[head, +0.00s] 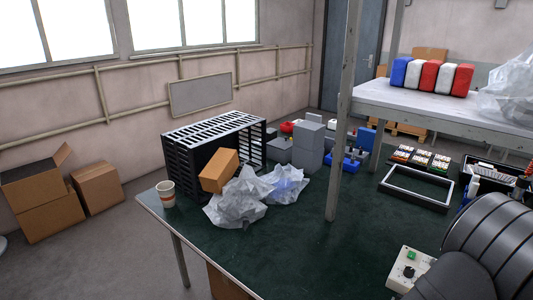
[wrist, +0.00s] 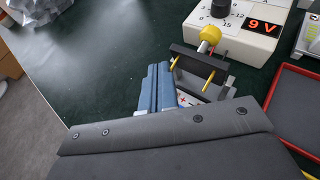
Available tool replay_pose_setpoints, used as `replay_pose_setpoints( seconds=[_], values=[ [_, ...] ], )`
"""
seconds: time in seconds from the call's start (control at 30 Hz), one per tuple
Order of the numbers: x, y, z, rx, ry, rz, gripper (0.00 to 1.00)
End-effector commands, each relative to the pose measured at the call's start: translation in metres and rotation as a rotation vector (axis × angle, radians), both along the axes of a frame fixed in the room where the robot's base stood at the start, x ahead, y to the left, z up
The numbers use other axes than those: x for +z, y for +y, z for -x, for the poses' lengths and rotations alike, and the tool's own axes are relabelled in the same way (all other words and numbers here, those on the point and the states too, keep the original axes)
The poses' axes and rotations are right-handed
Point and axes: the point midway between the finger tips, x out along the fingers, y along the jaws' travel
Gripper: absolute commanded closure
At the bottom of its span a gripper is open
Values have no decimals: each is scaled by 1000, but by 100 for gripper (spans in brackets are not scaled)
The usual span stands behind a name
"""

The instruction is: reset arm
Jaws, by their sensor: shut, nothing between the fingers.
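In the wrist view my gripper (wrist: 158,68) appears as two blue-grey fingers pressed together, with a thin seam between them and nothing held. It points over the dark green table top, left of a dark bracket with yellow pins (wrist: 200,65). Whether it touches the bracket I cannot tell. A broad grey cover with screws hides the lower part of this view. In the head view the gripper is out of sight; dark rounded links of my arm fill the lower right corner.
A white box with a dial and a 9 V display (wrist: 240,22) stands close by, and a red-rimmed tray (wrist: 298,110) lies right. In the head view a black slotted crate (head: 215,135), crumpled plastic (head: 237,203), a paper cup (head: 166,194) and a shelf post (head: 343,130) stand on the table.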

Motion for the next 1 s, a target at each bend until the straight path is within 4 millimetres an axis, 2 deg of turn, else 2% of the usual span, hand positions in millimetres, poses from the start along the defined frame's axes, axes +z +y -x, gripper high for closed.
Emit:
replay_pose_setpoints(
  seconds=[0.37,0.77,1.0],
  values=[
    [-7,-4,14,-95,-109,154,100],
    [-15,-14,40,-246,-146,361,100],
    [-20,-13,41,-247,-210,410,100]
  ],
)
